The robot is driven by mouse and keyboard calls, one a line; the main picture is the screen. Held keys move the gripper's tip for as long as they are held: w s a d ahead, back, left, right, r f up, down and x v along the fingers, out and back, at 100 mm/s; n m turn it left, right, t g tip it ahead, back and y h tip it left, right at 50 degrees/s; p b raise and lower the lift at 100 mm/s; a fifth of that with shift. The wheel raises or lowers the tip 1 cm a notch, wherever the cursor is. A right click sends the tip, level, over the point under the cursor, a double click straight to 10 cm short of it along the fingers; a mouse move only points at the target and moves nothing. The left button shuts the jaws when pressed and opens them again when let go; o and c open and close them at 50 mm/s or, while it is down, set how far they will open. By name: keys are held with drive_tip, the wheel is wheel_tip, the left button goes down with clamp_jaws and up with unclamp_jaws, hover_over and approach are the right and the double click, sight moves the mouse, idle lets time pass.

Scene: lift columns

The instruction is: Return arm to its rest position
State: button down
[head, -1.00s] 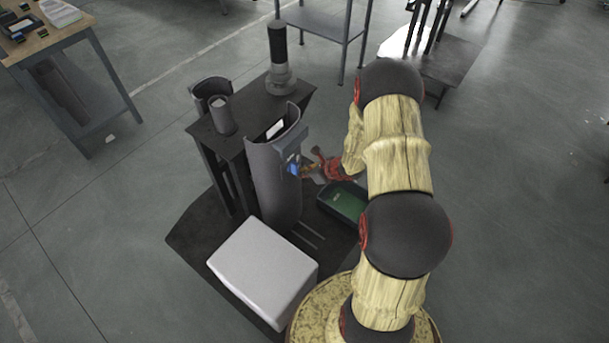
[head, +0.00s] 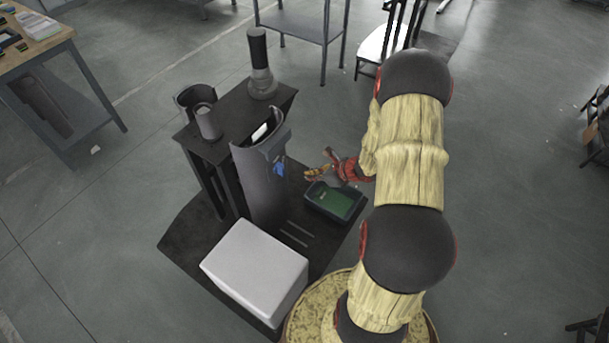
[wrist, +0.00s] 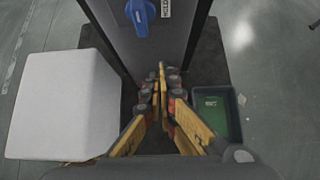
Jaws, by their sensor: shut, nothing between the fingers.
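My gripper (head: 320,172) is shut and empty in the head view, to the right of the grey lift column (head: 258,180) and above the dark tray with a green floor (head: 336,201). A gap shows between the gripper and the column. In the wrist view my gripper (wrist: 161,82) has its fingertips together, pointing at the lower part of the column (wrist: 165,42). A blue knob (wrist: 140,16) is on the column's face at the top of that view. The knob also shows in the head view (head: 279,168).
A white box (head: 254,272) stands on the dark base left of my arm. The green-floored tray (wrist: 216,112) lies right of my gripper in the wrist view. A workbench (head: 35,47) is at the far left and a grey shelf (head: 304,22) at the back. Open floor lies to the right.

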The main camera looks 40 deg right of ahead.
drive_tip(key=shift+s+r, duration=0.2)
drive_tip(key=shift+s, duration=0.05)
